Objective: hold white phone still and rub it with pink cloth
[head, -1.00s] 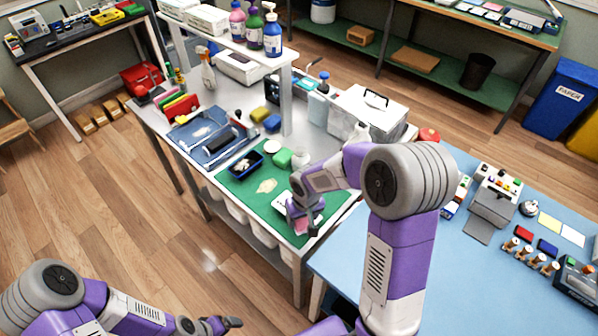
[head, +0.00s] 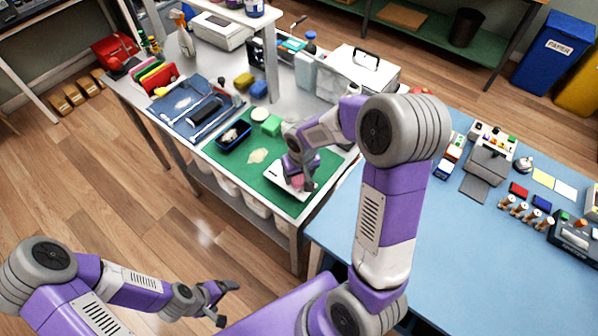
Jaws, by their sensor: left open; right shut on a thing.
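The white phone (head: 284,180) lies flat on the green mat (head: 231,174) near the mat's right front part. My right gripper (head: 299,185) points down over the phone and is shut on the pink cloth (head: 298,181), which is low at the phone's surface. The gripper and wrist hide part of the phone and most of the cloth. My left gripper (head: 222,297) is open and empty, well in front of the bench and away from the phone.
A blue tray (head: 187,110) lies further left. The blue table (head: 450,240) is at right.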

